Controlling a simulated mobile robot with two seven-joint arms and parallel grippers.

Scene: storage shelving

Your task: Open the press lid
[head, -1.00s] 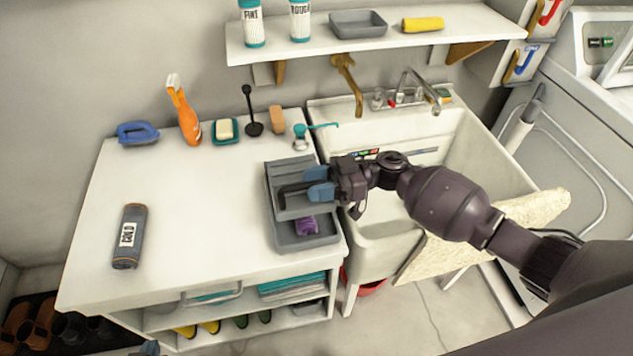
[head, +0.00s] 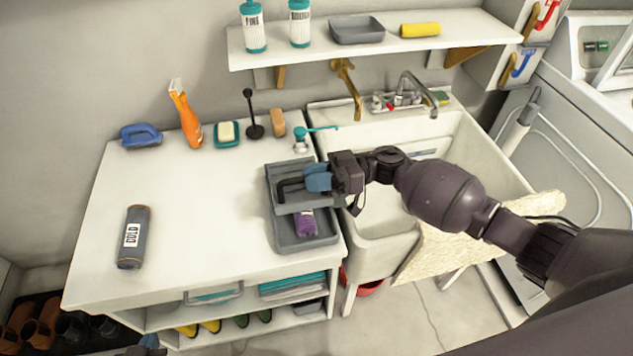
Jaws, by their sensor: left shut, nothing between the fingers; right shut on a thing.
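The grey press (head: 309,243) stands at the right side of the white worktop, beside the sink. Its lid (head: 303,205) is partly raised at the back, and a purple roll (head: 306,223) shows in the front of the tray. A dark bar-like handle (head: 288,186) runs along the lid. My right gripper (head: 314,180) reaches in from the right and is shut on the handle, its blue fingers together and hiding the handle's right end. Only a bit of my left gripper (head: 150,341) shows at the bottom edge, shut and empty, well away from the press.
A rolled grey cloth labelled COLD (head: 132,237) lies on the left of the worktop (head: 205,205). The sink (head: 385,215) is under my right arm. The worktop's middle is clear.

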